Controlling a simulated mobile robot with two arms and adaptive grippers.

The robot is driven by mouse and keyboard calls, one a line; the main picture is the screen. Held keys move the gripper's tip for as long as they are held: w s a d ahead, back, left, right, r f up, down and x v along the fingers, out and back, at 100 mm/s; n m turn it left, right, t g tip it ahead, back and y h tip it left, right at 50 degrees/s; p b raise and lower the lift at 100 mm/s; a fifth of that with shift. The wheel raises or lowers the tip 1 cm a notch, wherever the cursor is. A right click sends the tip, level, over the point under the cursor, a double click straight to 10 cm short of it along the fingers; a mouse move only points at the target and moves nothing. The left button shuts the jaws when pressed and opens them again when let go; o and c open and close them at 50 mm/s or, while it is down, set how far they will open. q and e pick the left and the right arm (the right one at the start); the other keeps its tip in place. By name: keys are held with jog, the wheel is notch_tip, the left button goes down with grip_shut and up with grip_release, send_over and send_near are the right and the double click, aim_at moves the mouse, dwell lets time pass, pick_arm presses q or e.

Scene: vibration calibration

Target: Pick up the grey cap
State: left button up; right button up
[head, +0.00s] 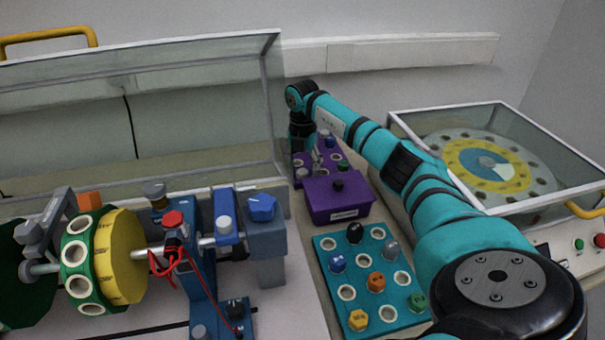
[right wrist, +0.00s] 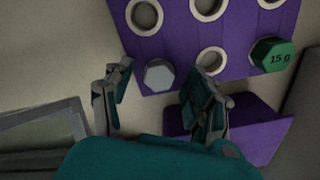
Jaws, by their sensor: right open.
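The grey cap (right wrist: 159,75), hexagonal, sits in the near row of the purple tray (right wrist: 178,40) in the right wrist view. In the head view a small grey cap (head: 302,174) shows at that tray's near left corner. My right gripper (right wrist: 157,88) is open, with one finger on each side of the grey cap and nothing gripped. In the head view the gripper (head: 317,158) is small and partly hidden over the purple tray. My left gripper is out of view.
A green 15 g cap (right wrist: 272,56) sits right of the grey cap. A purple box (head: 337,200) stands just in front of the purple tray. A clear-walled machine (head: 130,110) is left, and a glass-covered disc unit (head: 490,165) is right.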

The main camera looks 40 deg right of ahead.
jog(key=shift+c, duration=0.3)
jog(key=c, duration=0.7)
